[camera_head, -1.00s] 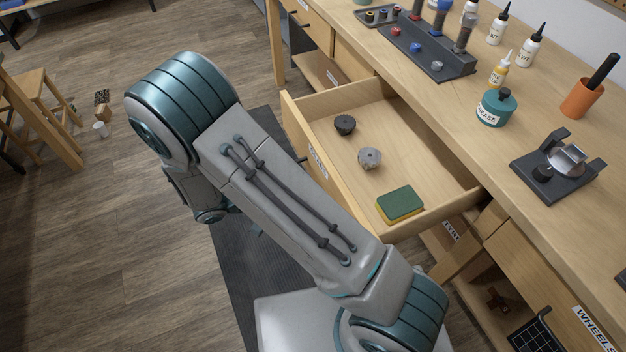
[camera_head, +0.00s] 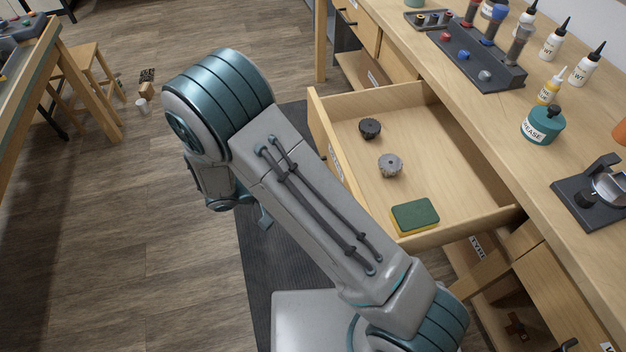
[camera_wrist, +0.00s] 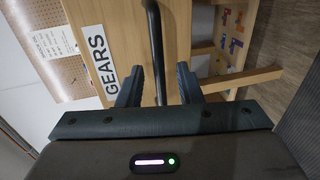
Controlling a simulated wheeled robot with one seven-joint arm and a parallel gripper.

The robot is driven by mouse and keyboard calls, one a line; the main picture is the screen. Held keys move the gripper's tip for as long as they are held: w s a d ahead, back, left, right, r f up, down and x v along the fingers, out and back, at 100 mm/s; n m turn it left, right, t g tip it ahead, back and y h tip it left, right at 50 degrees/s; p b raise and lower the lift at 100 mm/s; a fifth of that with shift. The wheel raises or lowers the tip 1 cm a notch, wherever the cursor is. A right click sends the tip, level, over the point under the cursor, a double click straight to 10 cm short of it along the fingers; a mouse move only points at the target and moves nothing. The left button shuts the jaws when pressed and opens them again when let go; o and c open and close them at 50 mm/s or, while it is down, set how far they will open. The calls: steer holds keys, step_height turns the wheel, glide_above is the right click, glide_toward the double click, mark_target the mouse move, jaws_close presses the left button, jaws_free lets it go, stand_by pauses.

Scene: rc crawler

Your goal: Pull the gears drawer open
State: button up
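The gears drawer (camera_head: 461,202) stands well out from the workbench in the head view. It holds a dark gear (camera_head: 370,128), a grey gear (camera_head: 390,165) and a green-yellow sponge (camera_head: 415,215). In the wrist view, its wooden front (camera_wrist: 120,38) carries a GEARS label (camera_wrist: 97,66) and a dark bar handle (camera_wrist: 154,45). My gripper (camera_wrist: 158,84) is at this front, its two fingers apart with the bar between them. Gaps show between bar and fingers; contact is not clear.
The workbench top (camera_head: 500,125) holds a grease jar (camera_head: 541,124), several bottles and a dark parts rack (camera_head: 470,58). Below the drawer are open shelves. A stool (camera_head: 85,75) and another table stand at the left. The wooden floor (camera_head: 190,270) left of my arm is clear.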

steer(key=v, duration=1.3)
steer(key=shift+a+b, duration=0.4)
steer(key=shift+b, duration=0.05)
steer(key=shift+r, duration=0.1)
steer(key=d+r+m+g+y+p, duration=0.1)
steer(key=d+r+g+y+p, duration=0.2)
steer(key=d+r+g+y, duration=0.7)
steer(key=s+d+r+t+y+p, duration=0.1)
steer(key=s+d+r+t, duration=0.1)
steer(key=d, duration=0.3)
steer(key=s+d+r+m+t+y+p, duration=0.1)
steer(key=s+d+r+t+y+p, duration=0.1)
steer(key=s+d+r+t, duration=0.1)
steer(key=s+d+r+t+y+p, duration=0.1)
steer(key=s+d+r+t+y, duration=0.1)
steer(key=d+r, duration=0.4)
steer(key=shift+s+d+m+t, duration=0.4)
steer(key=shift+s+d+t, duration=0.15)
steer(key=shift+d+t, duration=0.5)
